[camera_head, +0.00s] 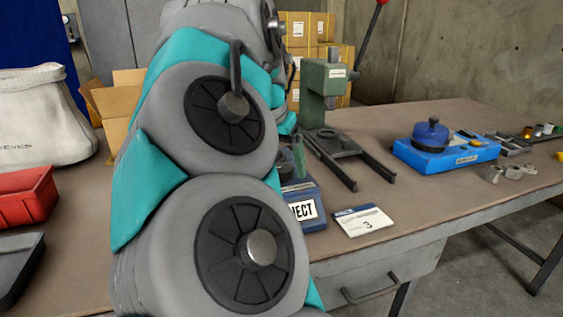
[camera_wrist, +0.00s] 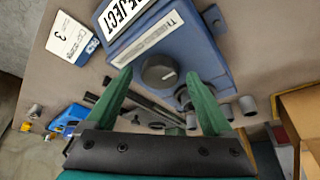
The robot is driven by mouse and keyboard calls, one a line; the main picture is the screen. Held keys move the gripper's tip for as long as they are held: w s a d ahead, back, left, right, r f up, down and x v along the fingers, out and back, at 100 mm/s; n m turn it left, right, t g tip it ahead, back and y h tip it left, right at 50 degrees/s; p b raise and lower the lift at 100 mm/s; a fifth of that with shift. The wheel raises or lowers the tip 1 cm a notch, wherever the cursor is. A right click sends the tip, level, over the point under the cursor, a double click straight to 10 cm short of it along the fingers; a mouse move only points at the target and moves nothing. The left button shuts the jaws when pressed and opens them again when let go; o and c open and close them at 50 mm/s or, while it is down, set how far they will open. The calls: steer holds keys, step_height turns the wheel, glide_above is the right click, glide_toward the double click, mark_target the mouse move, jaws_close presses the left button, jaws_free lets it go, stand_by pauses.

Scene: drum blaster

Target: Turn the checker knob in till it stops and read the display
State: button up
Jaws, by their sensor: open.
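The blue checker (camera_wrist: 205,50) fills the top of the wrist view, with its black round knob (camera_wrist: 160,68) facing me. Its white display plate (camera_wrist: 125,12) shows upside down and reads REJECT. In the head view the checker (camera_head: 313,224) stands near the table's front edge, largely hidden behind my arm; only "JECT" shows on its plate (camera_head: 303,209). My gripper (camera_wrist: 159,75) is open, its two green fingers spread to either side of the knob in the picture. I see a gap on both sides; I cannot tell how deep the fingers reach.
A white card (camera_head: 364,221) marked 3 lies right of the checker on the table (camera_head: 440,190). A green press (camera_head: 325,80) stands behind it. A blue tray (camera_head: 445,157) with a blue round part lies farther right. A red bin (camera_head: 25,195) is at the left.

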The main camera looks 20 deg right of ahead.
steer(key=shift+c, duration=0.3)
steer(key=c, duration=1.3)
steer(key=shift+a+f+n+t+y+b, duration=0.1)
steer(key=shift+f+n+t+y+b, duration=0.15)
steer(key=shift+n+b, duration=0.75)
steer(key=shift+d+r+n+t+y+b, duration=0.15)
steer(key=shift+n+y+b, duration=0.15)
steer(key=shift+n, duration=0.3)
steer(key=shift+d+r+n+t+y+b, duration=0.15)
steer(key=shift+n+b, duration=0.25)
steer(key=shift+n, duration=0.2)
steer(key=shift+a, duration=0.1)
steer(key=o, duration=1.4)
steer(key=shift+f, duration=0.1)
steer(key=shift+c, duration=0.2)
steer(key=v, duration=0.8)
